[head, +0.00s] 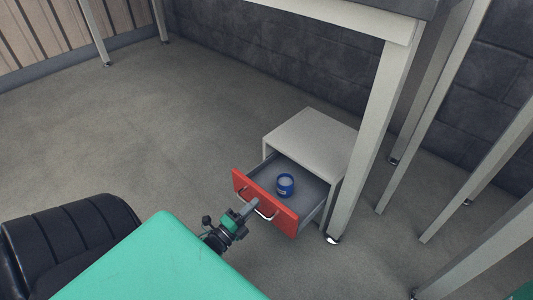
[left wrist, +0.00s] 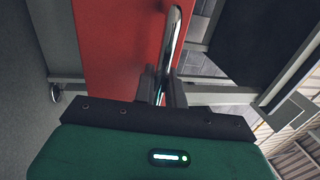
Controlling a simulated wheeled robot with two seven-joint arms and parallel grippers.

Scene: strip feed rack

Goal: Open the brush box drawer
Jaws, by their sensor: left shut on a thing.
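The brush box (head: 312,128) is a low pale grey cabinet on the floor with one red-fronted drawer (head: 284,219). The drawer is pulled out, and its grey inside shows. A small blue round container (head: 285,186) sits in it. My left gripper (head: 253,206) is at the drawer front and shut on its curved metal handle (head: 268,214). In the left wrist view, the fingers (left wrist: 161,92) close around the chrome handle (left wrist: 173,40), in front of the red drawer front (left wrist: 115,50). My right gripper is not in view.
A table's pale leg (head: 368,130) stands right beside the cabinet. More metal legs (head: 432,110) stand further right. A dark stone wall (head: 270,45) is behind. The floor (head: 150,130) to the left is clear.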

